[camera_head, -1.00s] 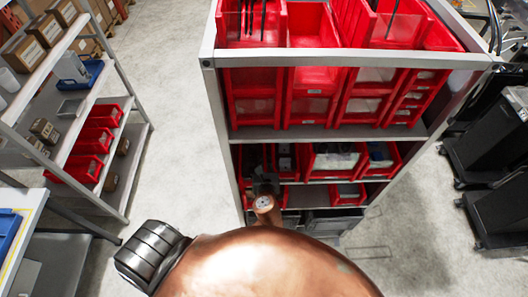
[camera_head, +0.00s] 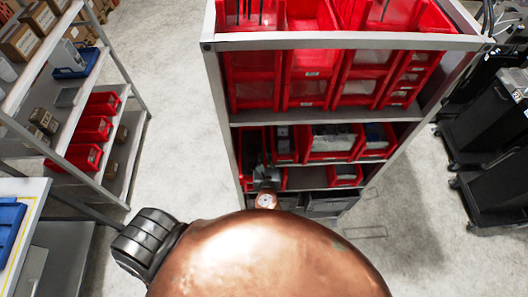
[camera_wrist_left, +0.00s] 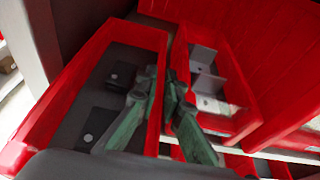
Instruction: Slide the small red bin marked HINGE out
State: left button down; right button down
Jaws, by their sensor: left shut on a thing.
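In the left wrist view, a narrow red bin (camera_wrist_left: 62,88) with a dark inside and a few dark flat parts fills the left half. My left gripper (camera_wrist_left: 162,76) is shut on its right side wall, with one finger inside the bin and one outside. No HINGE label shows from here. My right gripper is in neither view.
A red bin with grey brackets (camera_wrist_left: 222,95) stands close on the right. The shelf rack (camera_head: 330,119) has large red bins above and a grey post (camera_head: 222,110) at the left. Bare floor (camera_head: 172,130) lies to the left; black carts (camera_head: 490,150) stand at right.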

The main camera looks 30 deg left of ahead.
pick_arm(q)
jog(key=c, duration=2.1)
grip_release()
jog(key=shift+o, duration=0.6)
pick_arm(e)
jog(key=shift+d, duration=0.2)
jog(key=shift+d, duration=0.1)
pick_arm(q)
jog(key=v, duration=1.2)
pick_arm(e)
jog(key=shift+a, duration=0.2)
pick_arm(q)
jog(key=shift+d, duration=0.1)
